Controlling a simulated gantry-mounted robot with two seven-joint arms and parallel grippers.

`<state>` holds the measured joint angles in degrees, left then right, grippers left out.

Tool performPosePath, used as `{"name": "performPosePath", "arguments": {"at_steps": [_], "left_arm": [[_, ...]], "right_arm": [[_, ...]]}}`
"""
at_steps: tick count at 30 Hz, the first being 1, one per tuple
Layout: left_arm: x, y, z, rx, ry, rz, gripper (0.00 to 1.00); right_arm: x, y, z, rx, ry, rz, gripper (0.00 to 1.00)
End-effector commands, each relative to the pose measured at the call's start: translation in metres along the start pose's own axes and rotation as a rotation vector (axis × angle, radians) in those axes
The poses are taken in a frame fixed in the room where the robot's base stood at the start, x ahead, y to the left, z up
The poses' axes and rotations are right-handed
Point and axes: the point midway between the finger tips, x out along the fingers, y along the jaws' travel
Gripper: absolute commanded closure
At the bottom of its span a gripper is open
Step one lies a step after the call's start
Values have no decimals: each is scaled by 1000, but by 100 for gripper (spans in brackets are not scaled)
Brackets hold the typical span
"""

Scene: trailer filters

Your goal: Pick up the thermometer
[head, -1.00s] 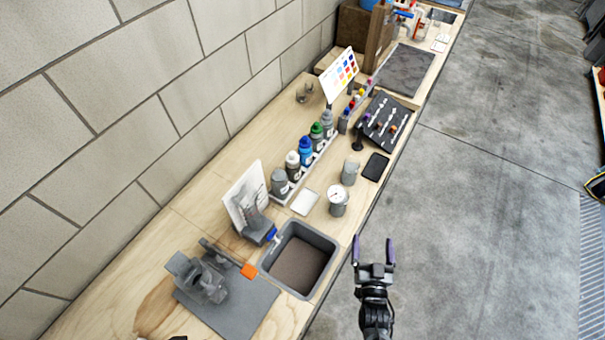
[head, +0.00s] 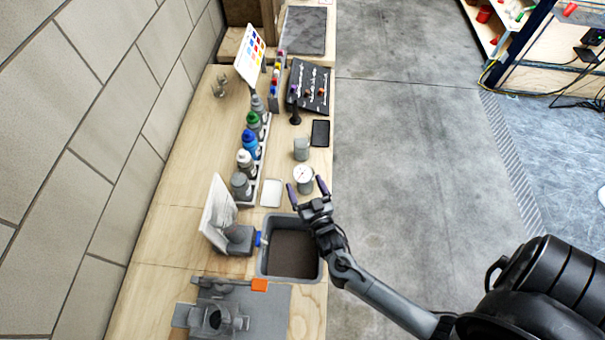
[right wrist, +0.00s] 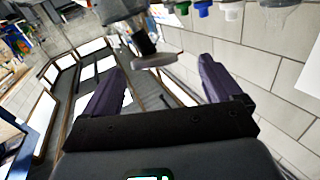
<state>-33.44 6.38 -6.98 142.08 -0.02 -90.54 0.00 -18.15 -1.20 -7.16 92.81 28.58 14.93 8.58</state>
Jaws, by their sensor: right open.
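The thermometer (head: 303,173) has a round white dial and sits over a grey cup near the bench's right edge; its stem is hidden in the head view. In the right wrist view, where the scene hangs upside down, a pale disc (right wrist: 155,60) that looks like its dial shows nearly edge-on between the finger tips. My right gripper (head: 307,186) is open, with its tips at the near side of the dial. It also shows in the right wrist view (right wrist: 160,66), with nothing gripped. I cannot tell whether a finger touches the dial. My left gripper is not in view.
A grey bin (head: 262,262) stands just below my right gripper. A grey cup (head: 301,148), a black flat device (head: 320,133) and a white tray (head: 271,193) lie near the thermometer. A row of bottles (head: 249,143) stands left. Open floor lies right of the bench.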

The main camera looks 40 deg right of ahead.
Motion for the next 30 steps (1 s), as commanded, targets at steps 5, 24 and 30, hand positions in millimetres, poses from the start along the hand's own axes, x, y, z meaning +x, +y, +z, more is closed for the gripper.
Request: {"name": "performPosePath", "arguments": {"at_steps": [5,24,30], "left_arm": [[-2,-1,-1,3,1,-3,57],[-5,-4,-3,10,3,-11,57],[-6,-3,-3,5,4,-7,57]], "right_arm": [[12,3,0,-1,0,0,8],[53,8,1,0,-1,0,8],[53,8,1,0,-1,0,37]]}}
